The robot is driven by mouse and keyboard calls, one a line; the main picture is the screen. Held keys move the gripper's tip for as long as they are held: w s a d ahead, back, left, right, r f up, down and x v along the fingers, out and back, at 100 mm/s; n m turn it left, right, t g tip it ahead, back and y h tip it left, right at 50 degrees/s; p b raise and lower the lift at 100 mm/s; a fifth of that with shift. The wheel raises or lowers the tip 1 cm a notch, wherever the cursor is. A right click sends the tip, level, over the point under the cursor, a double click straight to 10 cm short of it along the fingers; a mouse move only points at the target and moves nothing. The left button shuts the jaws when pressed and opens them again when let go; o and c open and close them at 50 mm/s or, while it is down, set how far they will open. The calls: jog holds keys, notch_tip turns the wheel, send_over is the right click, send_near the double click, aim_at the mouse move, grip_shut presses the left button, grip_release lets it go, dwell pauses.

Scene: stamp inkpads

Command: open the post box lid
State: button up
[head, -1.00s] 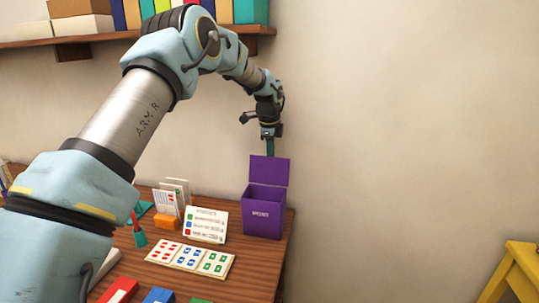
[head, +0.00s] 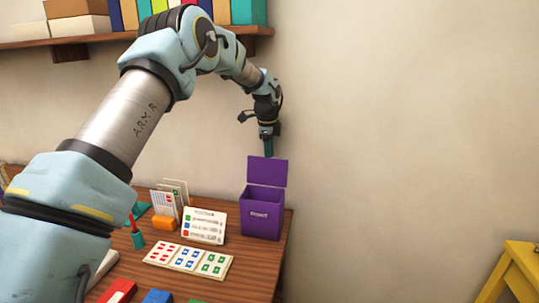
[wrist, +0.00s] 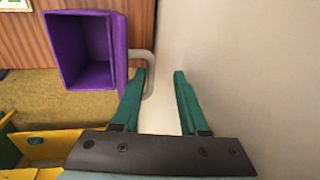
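The purple post box (head: 262,218) stands at the right end of the desk with a white label on its front. Its lid (head: 267,171) stands upright at the back edge, so the box is open. In the wrist view I look down into the empty-looking box (wrist: 82,48), and the lid (wrist: 121,50) shows nearly edge-on. A pale grey loop (wrist: 150,68), perhaps a handle, sticks out beside the lid. My gripper (head: 268,152) is just above the lid's top edge in the head view. Its green fingers (wrist: 160,73) are apart with nothing between them; the left fingertip is close to the loop.
A wall is close behind. A shelf (head: 100,38) hangs above; a yellow stool (head: 522,265) is at right.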

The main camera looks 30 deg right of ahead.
jog(key=shift+s+f, duration=0.1)
dwell(0.3)
jog(key=b+v, duration=0.2)
jog(key=v, duration=0.5)
jog(key=shift+r, duration=0.35)
